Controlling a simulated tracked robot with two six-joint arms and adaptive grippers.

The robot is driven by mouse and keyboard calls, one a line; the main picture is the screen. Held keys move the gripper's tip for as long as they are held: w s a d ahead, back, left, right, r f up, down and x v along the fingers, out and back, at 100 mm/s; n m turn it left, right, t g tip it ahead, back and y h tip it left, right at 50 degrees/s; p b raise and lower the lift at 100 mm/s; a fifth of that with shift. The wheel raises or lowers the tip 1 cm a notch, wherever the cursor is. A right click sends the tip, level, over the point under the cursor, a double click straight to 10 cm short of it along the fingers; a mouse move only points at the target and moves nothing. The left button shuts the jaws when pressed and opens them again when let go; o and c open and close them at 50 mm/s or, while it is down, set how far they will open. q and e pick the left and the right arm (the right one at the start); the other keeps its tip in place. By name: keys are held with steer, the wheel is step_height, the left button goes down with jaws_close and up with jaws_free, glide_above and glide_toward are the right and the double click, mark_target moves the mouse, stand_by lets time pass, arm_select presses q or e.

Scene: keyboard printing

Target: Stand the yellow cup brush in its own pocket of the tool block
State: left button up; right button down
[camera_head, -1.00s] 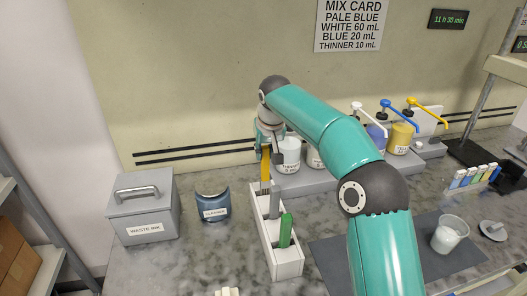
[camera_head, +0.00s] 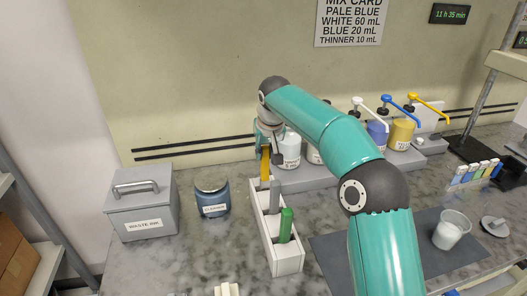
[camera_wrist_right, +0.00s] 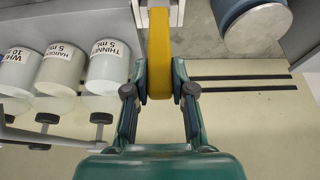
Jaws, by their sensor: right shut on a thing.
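The yellow cup brush (camera_head: 265,164) is upright in my right gripper (camera_head: 268,150), at the far end of the white tool block (camera_head: 288,262). Its lower end is down at the far pocket and the bristles are mostly hidden by the block. In the right wrist view, both fingers of the gripper (camera_wrist_right: 159,82) close on the sides of the yellow handle (camera_wrist_right: 159,42). My left gripper is not in view.
A dark blue jar (camera_head: 212,199) and a grey waste ink box (camera_head: 142,208) stand left of the block. White bottles (camera_head: 289,152) and pump bottles (camera_head: 402,134) stand on a grey step behind and right. My right arm spans the space right of the block.

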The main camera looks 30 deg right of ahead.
steer(key=shift+f+b, duration=0.95)
steer(key=shift+f, duration=0.5)
steer(key=c, duration=0.9)
jaws_free()
step_height(320, 180, up, 7)
steer(key=p, duration=0.7)
steer(key=shift+s, duration=0.1)
